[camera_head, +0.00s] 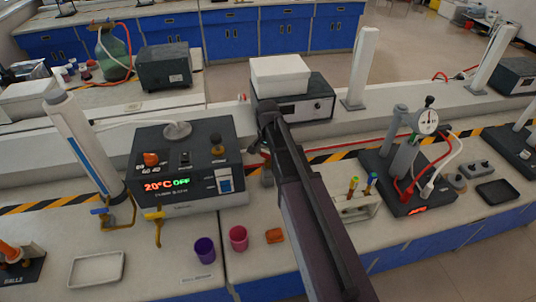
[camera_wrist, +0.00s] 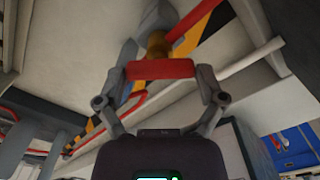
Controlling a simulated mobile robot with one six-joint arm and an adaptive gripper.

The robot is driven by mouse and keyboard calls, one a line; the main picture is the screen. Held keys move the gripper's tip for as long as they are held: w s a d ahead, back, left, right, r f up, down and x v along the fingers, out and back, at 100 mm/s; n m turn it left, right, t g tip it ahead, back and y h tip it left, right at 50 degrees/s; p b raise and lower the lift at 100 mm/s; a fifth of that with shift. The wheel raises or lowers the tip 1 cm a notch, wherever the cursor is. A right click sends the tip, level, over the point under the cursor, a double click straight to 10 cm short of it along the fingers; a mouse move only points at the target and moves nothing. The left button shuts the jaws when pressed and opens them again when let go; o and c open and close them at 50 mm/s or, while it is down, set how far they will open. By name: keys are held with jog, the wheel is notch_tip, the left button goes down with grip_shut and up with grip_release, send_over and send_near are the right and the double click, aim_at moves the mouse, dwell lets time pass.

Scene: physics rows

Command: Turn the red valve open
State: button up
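The red valve handle (camera_wrist: 160,69) is a short red bar in the upper middle of the wrist view, lying crosswise. A brass stem (camera_wrist: 158,44) and a grey pipe body (camera_wrist: 156,17) show behind it. My gripper (camera_wrist: 161,76) has its two fingers spread wide, one at each end of the bar. The bar spans almost the whole gap between the fingertips. I cannot tell whether the fingertips press on it or only stand beside it.
A dark heater box (camera_head: 187,165) with a "20°C OFF" display stands left of my arm. A tube rack (camera_head: 355,207) and a gauge stand (camera_head: 405,170) stand to the right. Purple (camera_head: 204,250) and pink (camera_head: 238,239) cups stand near the bench front.

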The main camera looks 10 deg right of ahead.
jog(key=shift+n, duration=0.4)
jog(key=shift+c, duration=0.2)
jog(key=n, duration=0.3)
jog(key=shift+s, duration=0.1)
jog(key=n, duration=0.5)
dwell(0.3)
jog(key=o, duration=0.8)
jog(key=shift+m, duration=0.3)
